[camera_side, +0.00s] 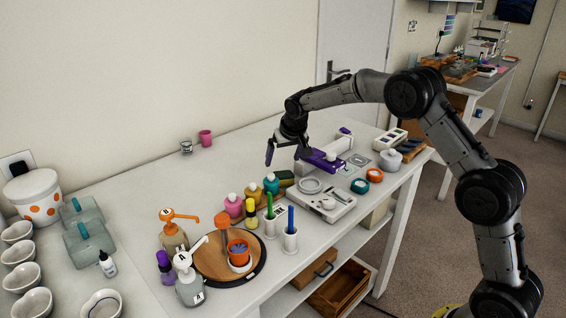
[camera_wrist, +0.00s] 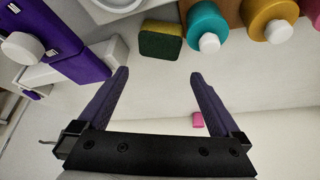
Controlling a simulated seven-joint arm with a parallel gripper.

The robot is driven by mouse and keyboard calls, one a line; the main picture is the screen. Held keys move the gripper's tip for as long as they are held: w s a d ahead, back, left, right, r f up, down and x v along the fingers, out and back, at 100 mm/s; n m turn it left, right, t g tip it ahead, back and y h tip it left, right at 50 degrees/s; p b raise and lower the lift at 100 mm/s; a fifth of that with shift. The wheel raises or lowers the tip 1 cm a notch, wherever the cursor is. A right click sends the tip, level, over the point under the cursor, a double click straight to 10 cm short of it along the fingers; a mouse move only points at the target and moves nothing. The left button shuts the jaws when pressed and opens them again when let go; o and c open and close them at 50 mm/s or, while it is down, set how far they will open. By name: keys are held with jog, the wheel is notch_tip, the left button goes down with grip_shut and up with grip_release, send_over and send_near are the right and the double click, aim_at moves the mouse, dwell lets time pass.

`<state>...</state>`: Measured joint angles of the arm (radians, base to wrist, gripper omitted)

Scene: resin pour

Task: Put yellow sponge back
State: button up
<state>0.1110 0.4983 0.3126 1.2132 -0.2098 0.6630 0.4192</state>
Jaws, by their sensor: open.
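The sponge (camera_wrist: 160,42) has a yellow layer and a dark green layer, and it lies on the table. In the side view the sponge (camera_side: 286,177) sits between the row of small bottles and the white-and-purple device. My gripper (camera_wrist: 158,76) is open with nothing between its purple fingers. In the wrist view the sponge is just beyond the fingertips, apart from them. In the side view my gripper (camera_side: 276,153) hangs above the table, over the area behind the sponge. One finger is partly hidden there.
The white-and-purple device (camera_side: 323,159) stands close right of the sponge. Teal (camera_side: 271,184), amber (camera_side: 254,193) and pink (camera_side: 233,206) bottles stand left of it. A pink cup (camera_side: 205,138) is by the wall. The table behind the bottles is clear.

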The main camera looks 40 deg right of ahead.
jog(key=v, duration=1.1)
jog(key=s+a+r+n, duration=0.1)
jog(key=s+r, duration=0.2)
jog(key=s, duration=0.2)
jog(key=s+a+r, duration=0.2)
jog(key=s+r, duration=0.1)
jog(key=s, duration=0.3)
jog(key=s+a+f+n+y, duration=0.1)
jog(key=s+a+f, duration=0.1)
jog(key=s, duration=1.2)
jog(key=s+a+f+n+y, duration=0.1)
jog(key=s+a+f+n, duration=0.1)
jog(key=s, duration=1.2)
jog(key=shift+s+a+f+n, duration=0.3)
jog(key=shift+a+f, duration=0.1)
jog(key=shift+f, duration=0.45)
